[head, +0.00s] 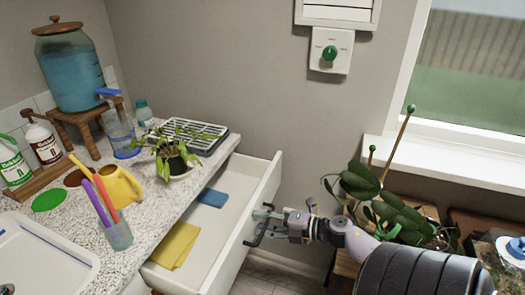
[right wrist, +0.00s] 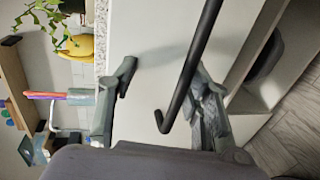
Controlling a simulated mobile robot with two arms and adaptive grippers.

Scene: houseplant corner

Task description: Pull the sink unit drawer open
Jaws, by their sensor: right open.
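The sink unit drawer (head: 232,258) stands pulled well out from under the speckled counter. A yellow cloth (head: 175,245) and a blue cloth or sponge (head: 212,197) lie inside it. Its dark bar handle (right wrist: 190,72) is on the drawer front. My right gripper (head: 268,225) is at the handle, in front of the drawer. In the right wrist view my right gripper (right wrist: 162,95) is open, and the bar runs between its fingers, close to the right-hand one. Contact with the bar is unclear. My left gripper is not in view.
The counter (head: 150,205) holds a potted plant (head: 177,160), a yellow watering can (head: 120,187), a cup with pens (head: 117,235) and a drink dispenser (head: 72,75). A leafy plant (head: 372,190) stands close to my right arm. Some floor (head: 262,272) shows below the drawer.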

